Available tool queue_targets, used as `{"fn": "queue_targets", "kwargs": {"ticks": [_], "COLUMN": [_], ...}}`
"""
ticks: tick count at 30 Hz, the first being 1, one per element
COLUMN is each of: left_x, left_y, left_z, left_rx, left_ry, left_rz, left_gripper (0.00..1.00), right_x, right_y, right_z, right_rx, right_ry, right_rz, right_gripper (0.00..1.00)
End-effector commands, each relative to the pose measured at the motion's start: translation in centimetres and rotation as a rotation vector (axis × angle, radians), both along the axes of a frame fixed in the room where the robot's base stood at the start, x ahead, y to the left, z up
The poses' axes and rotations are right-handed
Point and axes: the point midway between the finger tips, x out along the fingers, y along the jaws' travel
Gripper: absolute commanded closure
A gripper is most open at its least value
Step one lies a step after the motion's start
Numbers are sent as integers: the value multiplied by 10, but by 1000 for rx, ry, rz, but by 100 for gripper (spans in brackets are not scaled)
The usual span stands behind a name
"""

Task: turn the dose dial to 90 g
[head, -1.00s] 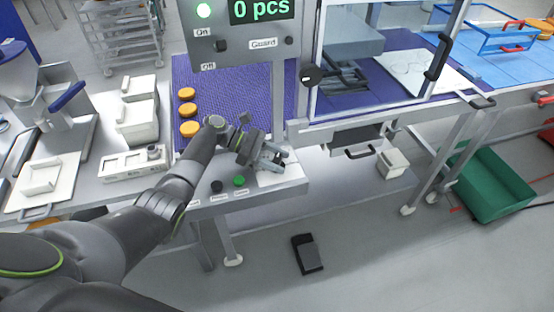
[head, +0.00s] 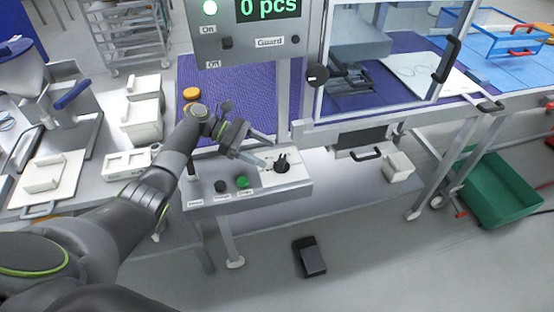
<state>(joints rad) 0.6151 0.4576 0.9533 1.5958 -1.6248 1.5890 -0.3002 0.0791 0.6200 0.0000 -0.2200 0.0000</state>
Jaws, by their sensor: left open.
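The dose dial (head: 282,166) is a black knob on a white plate at the right end of the grey front panel. Its scale marks are too small to read, so I cannot tell its setting. My left gripper (head: 269,151) is open and empty, just left of and behind the dial in the head view. Its fingers point toward the dial and appear apart from it. My right gripper is not in view.
A green button (head: 242,182) and a black knob (head: 221,186) sit left of the dial. An orange round (head: 191,94) lies on the purple belt (head: 240,85). The display (head: 268,8) reads 0 pcs. A black pedal (head: 309,257) is on the floor.

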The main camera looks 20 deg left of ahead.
Motion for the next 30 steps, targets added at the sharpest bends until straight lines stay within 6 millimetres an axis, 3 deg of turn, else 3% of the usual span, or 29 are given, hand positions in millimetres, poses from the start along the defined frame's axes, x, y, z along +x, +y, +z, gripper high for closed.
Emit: {"fn": "queue_targets", "kwargs": {"ticks": [6,12,18,30], "left_x": [-3,-5,-7,-7], "left_y": [52,86,101,102], "left_z": [18,33,41,43], "left_rx": [4,3,0,0], "left_ry": [-2,-1,0,0], "left_rz": [2,2,0,-1], "left_gripper": [35,35,35,35], "right_x": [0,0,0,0], "right_y": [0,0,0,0], "right_z": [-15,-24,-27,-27], "right_rx": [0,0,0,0], "right_ry": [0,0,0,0], "right_rz": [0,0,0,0], "right_gripper": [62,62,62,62]}}
